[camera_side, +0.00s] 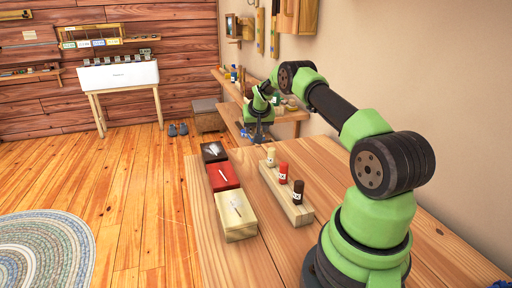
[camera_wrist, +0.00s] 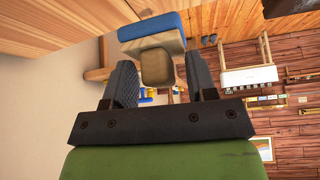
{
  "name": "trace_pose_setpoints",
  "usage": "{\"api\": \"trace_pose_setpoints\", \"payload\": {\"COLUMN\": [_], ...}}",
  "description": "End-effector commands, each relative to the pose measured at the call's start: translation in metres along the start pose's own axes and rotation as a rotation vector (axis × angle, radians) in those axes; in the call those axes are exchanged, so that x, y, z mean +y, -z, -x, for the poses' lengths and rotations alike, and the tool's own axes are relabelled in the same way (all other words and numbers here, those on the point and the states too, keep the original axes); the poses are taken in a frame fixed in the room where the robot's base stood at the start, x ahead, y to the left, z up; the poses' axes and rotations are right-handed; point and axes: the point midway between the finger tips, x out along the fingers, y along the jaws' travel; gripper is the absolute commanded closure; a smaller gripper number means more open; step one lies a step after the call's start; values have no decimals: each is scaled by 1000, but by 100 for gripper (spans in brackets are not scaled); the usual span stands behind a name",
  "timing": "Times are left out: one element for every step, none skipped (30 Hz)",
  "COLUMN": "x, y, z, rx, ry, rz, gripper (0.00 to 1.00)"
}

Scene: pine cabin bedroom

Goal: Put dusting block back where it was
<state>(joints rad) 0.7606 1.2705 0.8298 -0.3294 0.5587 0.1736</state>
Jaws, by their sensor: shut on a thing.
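My gripper (camera_side: 257,132) is at the far end of the table, in front of the shelves by the wall. In the wrist view its two dark fingers (camera_wrist: 161,82) are on either side of a tan wooden knob. The knob belongs to a block with a wooden body and a blue layer, which I take as the dusting block (camera_wrist: 150,27). My gripper is shut on it. In the side view the block is too small and shaded to make out clearly, and I cannot tell whether it touches the table.
A black box (camera_side: 213,151), a red box (camera_side: 222,176) and a pale wooden box (camera_side: 235,214) stand along the table's left edge. A wooden rack (camera_side: 294,208) holds cream, red and dark brown pegs. Wall shelves (camera_side: 293,115) hold small items. Right of the rack, the table is bare.

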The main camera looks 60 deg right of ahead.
Motion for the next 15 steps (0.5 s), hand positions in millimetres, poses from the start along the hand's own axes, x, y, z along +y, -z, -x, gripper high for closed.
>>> {"api": "trace_pose_setpoints", "payload": {"x": [0, 0, 0, 0, 0, 0, 0, 0, 0, 0, 0, 0, 0, 0, 0], "y": [-5, -7, -8, -10, -11, -14, -17, -20, -24, -26, -28, -30, -32, -32, -33], "z": [-7, -10, -13, -15, -17, -21, -25, -30, -35, -39, -43, -46, -48, -50, -50], "rx": [-2, -1, 1, 1, 0, 0, -1, -1, -1, 0, -1, 1, 1, 1, 2], "ry": [0, 0, 0, 0, 0, -1, -1, -1, -1, -1, -1, -1, -1, -1, -1], "rz": [1, 1, 0, 0, 1, 1, 1, 1, 1, 1, 1, 0, 0, 0, 0], "gripper": [67, 67, 67, 67, 67, 67, 67, 67, 67, 67, 67, 67, 67, 67, 67]}}
